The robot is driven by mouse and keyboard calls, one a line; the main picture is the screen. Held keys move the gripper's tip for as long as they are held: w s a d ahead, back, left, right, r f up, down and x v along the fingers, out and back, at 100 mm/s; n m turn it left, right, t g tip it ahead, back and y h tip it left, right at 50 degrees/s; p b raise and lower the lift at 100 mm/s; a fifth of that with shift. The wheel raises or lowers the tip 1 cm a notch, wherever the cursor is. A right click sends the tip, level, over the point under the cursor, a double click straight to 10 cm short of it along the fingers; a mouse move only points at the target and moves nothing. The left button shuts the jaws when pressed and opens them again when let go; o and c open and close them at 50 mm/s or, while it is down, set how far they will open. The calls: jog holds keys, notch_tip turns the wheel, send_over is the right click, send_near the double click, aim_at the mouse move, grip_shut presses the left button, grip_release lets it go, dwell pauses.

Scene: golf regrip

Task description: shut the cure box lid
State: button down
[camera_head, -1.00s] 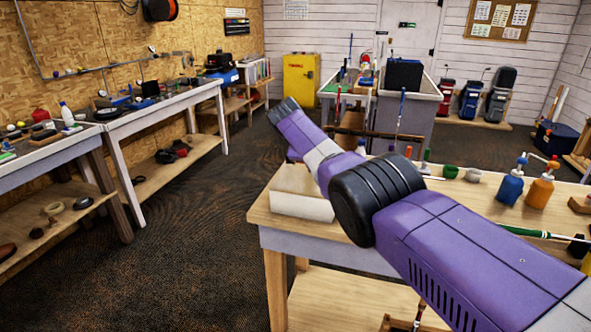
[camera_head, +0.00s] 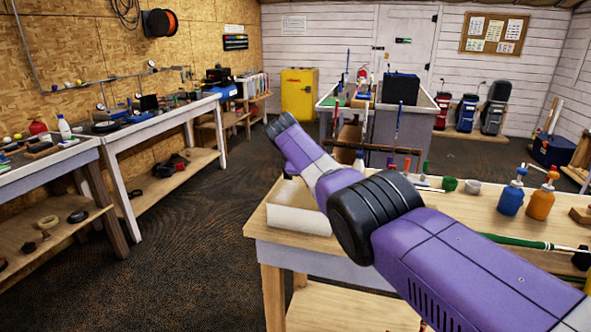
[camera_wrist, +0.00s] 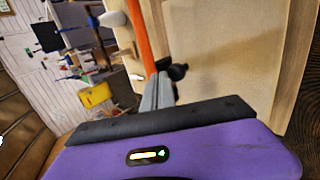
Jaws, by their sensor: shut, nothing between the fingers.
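A pale cream box (camera_head: 298,208) stands on the near left corner of the wooden bench, partly behind my arm. Its upper side looks open, but I cannot tell for sure that it is the cure box, and I cannot make out a lid. In the head view my gripper is hidden. In the wrist view my gripper (camera_wrist: 158,92) shows as grey fingers, shut with nothing between them. A large beige surface (camera_wrist: 235,60) fills the area right of the fingers, with an orange strip (camera_wrist: 143,35) by its left side. I cannot tell whether the fingers touch either.
The wooden bench (camera_head: 268,228) also carries a blue bottle (camera_head: 511,197), an orange bottle (camera_head: 541,200), small cups and a green-gripped club (camera_head: 515,241). A yellow cabinet (camera_head: 299,93) and a black box (camera_head: 400,89) on another table stand farther back. The carpet left of the bench is clear.

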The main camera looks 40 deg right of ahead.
jog(key=shift+p+v, duration=0.55)
jog(key=shift+v, duration=0.6)
jog(key=shift+b+v, duration=0.3)
jog(key=shift+v, duration=2.3)
